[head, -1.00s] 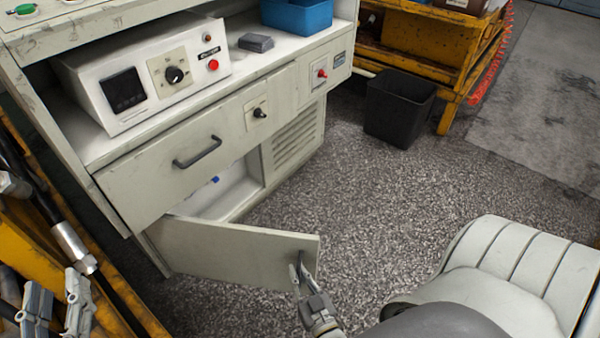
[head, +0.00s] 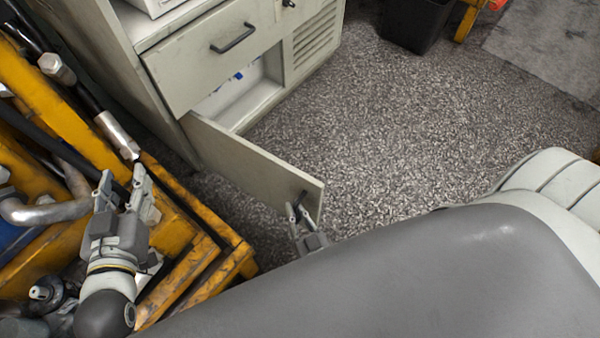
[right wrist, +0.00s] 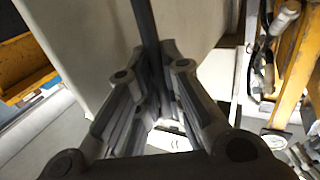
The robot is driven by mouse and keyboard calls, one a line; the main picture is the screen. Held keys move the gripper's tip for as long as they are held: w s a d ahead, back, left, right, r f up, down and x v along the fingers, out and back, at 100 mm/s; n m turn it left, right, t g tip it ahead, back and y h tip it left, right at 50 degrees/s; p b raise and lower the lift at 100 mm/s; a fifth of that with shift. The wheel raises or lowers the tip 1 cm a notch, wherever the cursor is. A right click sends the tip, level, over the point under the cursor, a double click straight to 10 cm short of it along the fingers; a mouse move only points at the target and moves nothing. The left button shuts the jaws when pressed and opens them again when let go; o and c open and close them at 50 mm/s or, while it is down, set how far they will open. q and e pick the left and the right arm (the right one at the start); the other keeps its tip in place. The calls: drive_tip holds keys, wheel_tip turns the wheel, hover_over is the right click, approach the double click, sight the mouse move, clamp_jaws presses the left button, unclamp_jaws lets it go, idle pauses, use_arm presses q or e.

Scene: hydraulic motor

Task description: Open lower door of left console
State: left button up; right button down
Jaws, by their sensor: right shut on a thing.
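The left console (head: 215,60) is pale grey, at the upper left of the head view. Its lower door (head: 245,163) stands swung out, with the compartment (head: 235,98) behind it exposed. My right gripper (head: 299,214) is shut on the door's dark handle (head: 303,198) near the free edge. The right wrist view shows the handle (right wrist: 146,25) as a dark bar between the fingers, beside the pale door panel (right wrist: 85,40). My left gripper (head: 121,183) is empty, fingers apart, over the yellow frame at the left.
A yellow frame (head: 205,270) with pipes and hoses fills the left side, close to my left gripper. A closed drawer (head: 210,55) sits above the compartment. A black bin (head: 415,25) stands at the back. The speckled floor (head: 400,130) right of the door is clear.

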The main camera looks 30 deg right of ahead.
drive_tip(key=c, duration=1.5)
unclamp_jaws()
use_arm(q)
drive_tip(key=shift+f, duration=0.1)
